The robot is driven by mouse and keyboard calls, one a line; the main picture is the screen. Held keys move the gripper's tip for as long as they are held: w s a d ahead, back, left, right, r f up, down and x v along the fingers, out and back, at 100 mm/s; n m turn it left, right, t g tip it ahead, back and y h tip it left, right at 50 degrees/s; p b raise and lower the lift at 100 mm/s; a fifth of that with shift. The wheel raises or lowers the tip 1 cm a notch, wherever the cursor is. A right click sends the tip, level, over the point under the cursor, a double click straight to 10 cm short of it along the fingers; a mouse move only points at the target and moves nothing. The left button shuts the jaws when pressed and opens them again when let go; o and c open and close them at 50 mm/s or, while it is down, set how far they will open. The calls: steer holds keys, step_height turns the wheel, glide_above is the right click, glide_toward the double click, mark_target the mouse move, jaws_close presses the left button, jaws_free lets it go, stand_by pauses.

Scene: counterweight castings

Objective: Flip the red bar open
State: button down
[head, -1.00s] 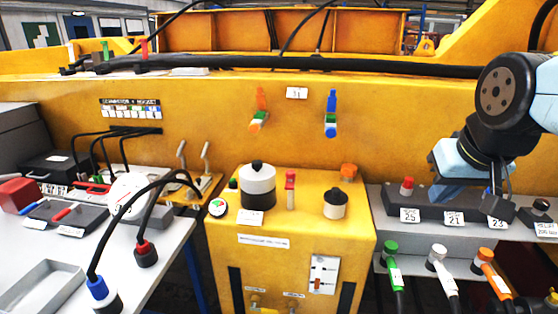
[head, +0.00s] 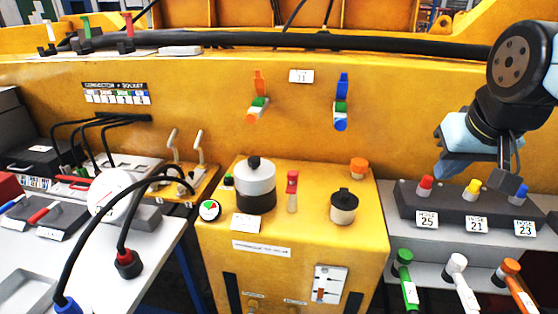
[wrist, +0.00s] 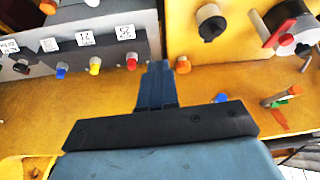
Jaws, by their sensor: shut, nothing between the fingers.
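Several red parts show, and I cannot tell which is the red bar. A red-topped upright lever (head: 292,183) stands on the yellow cabinet, between a white-and-black pot and a smaller black-topped knob. A red upright lever (head: 128,22) stands on the ledge at the far left, beside a green and a white one. A red handle (head: 44,213) lies on a grey box on the left table. My gripper (head: 443,172) is raised at the right, above the hose block and apart from all of these. In the wrist view my gripper (wrist: 157,72) is shut and empty.
The hose block (head: 450,205) carries red, yellow and blue knobs below my gripper. Orange (head: 258,95) and blue (head: 341,100) levers are on the yellow wall. Looping black cables and a white round gauge crowd the left table. Air above the yellow cabinet is clear.

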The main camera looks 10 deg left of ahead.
steer(key=w+a+r+n+g, duration=0.2)
steer(key=w+a+r+n, duration=0.1)
steer(key=w+a+n, duration=0.4)
steer(key=n+g+h, duration=0.2)
steer(key=n+h, duration=0.1)
steer(key=n, duration=0.4)
glide_above(293, 176)
steer(key=d, duration=0.1)
steer(key=a+f+n+h, duration=0.15)
steer(key=a+n, duration=0.45)
steer(key=a, duration=0.6)
steer(key=d+f, duration=0.7)
steer(key=f, duration=0.3)
steer(key=shift+w+d+g, duration=0.15)
steer(key=shift+w+g, duration=0.1)
steer(key=shift+g, duration=0.15)
